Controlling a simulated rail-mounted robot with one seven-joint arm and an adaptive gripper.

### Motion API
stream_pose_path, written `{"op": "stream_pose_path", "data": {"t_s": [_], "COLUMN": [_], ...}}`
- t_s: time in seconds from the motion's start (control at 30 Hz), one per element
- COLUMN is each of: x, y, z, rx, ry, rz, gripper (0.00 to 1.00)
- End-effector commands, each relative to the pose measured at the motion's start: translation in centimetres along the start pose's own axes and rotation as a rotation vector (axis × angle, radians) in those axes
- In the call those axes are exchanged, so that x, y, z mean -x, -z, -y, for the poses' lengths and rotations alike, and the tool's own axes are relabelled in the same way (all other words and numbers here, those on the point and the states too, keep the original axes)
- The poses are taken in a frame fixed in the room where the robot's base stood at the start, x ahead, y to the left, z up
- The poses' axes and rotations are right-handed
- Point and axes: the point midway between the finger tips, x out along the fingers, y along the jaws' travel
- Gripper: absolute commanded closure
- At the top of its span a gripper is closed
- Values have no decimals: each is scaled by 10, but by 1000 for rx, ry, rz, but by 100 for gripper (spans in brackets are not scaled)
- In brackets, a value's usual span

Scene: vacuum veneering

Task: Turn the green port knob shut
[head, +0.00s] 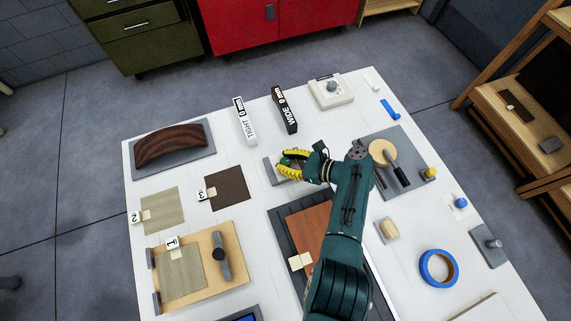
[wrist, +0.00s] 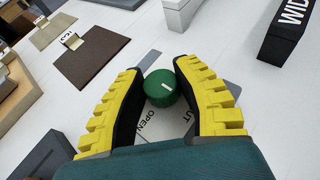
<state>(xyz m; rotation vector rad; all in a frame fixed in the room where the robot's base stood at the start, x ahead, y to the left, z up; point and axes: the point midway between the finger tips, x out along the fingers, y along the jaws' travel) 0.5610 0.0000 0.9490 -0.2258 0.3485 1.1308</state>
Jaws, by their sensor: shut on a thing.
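The green port knob (wrist: 160,87) is a round green cap with a short white mark on top. It sits on a grey plate (wrist: 72,165) whose lettering partly shows as "OPEN" and "UT". My gripper (wrist: 163,82) has yellow ribbed fingers with dark inner pads and is shut on the knob, one finger on each side. In the head view my gripper (head: 283,165) is over the plate (head: 270,172) near the table's middle, and its fingers hide most of the knob. The white mark points to the right in the wrist view.
A white block marked TIGHT (head: 245,121) and a black block marked WIDE (head: 285,110) stand just behind my gripper. A brown veneer sheet (head: 227,188) lies to the left. A dark frame with a reddish-brown panel (head: 311,228) lies in front. A blue tape roll (head: 438,267) is at right.

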Motion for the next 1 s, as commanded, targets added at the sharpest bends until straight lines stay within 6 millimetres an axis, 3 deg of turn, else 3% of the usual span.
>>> {"op": "stream_pose_path", "data": {"t_s": [0.5,0.53,0.67,1.0], "x": [-1,-1,-1,2], "y": [2,2,2,0], "z": [-1,-1,-1,0], "rx": [4,3,4,6], "ry": [-19,-19,-18,-17], "rz": [-2,-2,-1,0], "gripper": [100,66,41,38]}}
